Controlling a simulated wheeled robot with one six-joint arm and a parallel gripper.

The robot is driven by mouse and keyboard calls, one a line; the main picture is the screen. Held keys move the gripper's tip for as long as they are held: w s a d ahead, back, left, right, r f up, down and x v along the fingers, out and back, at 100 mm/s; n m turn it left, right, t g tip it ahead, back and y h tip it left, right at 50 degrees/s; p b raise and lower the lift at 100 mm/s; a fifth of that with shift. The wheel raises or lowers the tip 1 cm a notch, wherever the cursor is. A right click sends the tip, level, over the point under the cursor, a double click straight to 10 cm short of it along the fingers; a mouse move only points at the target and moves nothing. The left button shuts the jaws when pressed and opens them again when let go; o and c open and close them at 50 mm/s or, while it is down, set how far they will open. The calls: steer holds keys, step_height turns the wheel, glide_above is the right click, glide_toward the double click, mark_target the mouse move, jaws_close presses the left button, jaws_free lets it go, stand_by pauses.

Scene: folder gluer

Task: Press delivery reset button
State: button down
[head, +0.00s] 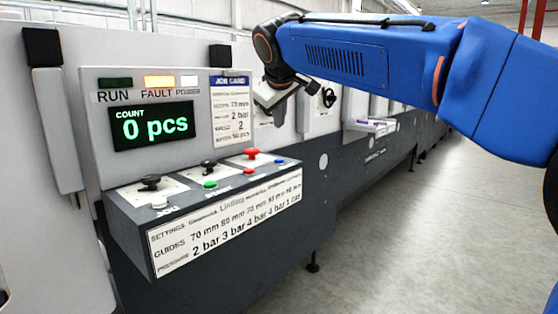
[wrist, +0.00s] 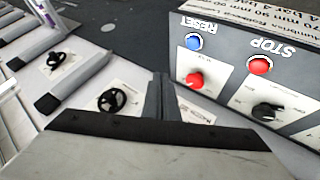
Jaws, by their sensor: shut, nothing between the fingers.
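The blue RESET button (head: 280,161) is at the right end of the control console, its label blurred in the head view. In the wrist view the blue button (wrist: 193,41) sits by upside-down RESET lettering, right of my fingers and apart from them. The red STOP button (head: 248,171) is left of it in the head view; the wrist view shows the STOP button (wrist: 260,65) too. My gripper (head: 270,98) hangs from the blue arm above the console's right end. In the wrist view my gripper (wrist: 160,92) is shut and empty, touching no button.
A red knob (head: 251,153), a black knob (head: 208,167) and a green button (head: 210,184) sit close by on the console (head: 225,200). The display (head: 152,125) reads 0 pcs; the orange FAULT lamp (head: 159,82) is lit. Handwheels (wrist: 111,100) stand left in the wrist view.

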mark_target(279, 161)
steer(key=shift+f, duration=3.7)
steer(key=shift+f, duration=0.15)
steer(key=shift+f, duration=0.3)
steer(key=shift+f, duration=0.5)
steer(key=shift+r, duration=0.9)
steer(key=shift+r, duration=2.55)
